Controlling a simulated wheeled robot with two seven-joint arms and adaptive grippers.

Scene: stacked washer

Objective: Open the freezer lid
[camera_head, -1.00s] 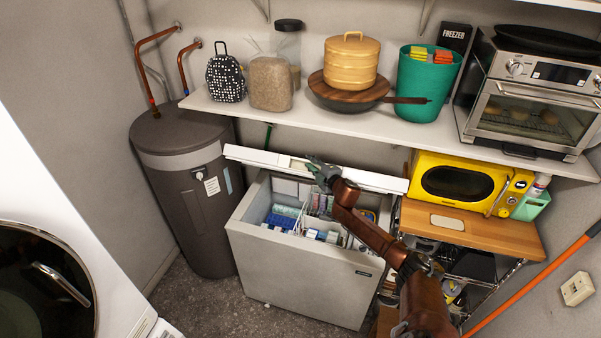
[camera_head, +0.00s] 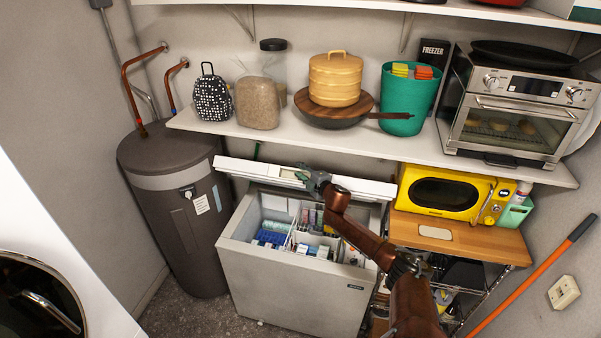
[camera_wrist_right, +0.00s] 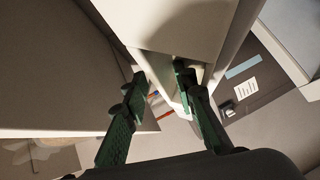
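The white chest freezer (camera_head: 290,292) stands against the back wall under the shelf. Its lid (camera_head: 350,186) is raised, and the inside with blue and white packages (camera_head: 275,235) shows. My right gripper (camera_head: 312,179) is at the lid's front edge, near the middle. In the right wrist view, the two green fingers (camera_wrist_right: 160,80) are apart. The right finger reaches to a recess in the pale lid (camera_wrist_right: 180,28), and the left finger is beside its edge. Whether they touch the lid is hard to tell. My left gripper is not in view.
A shelf (camera_head: 290,133) with a pot, jars and a teal bin (camera_head: 408,98) hangs above the lid. A dark water tank (camera_head: 180,225) stands left of the freezer. A yellow microwave (camera_head: 450,192) on a wooden-topped rack is close on the right. A white washer is at far left.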

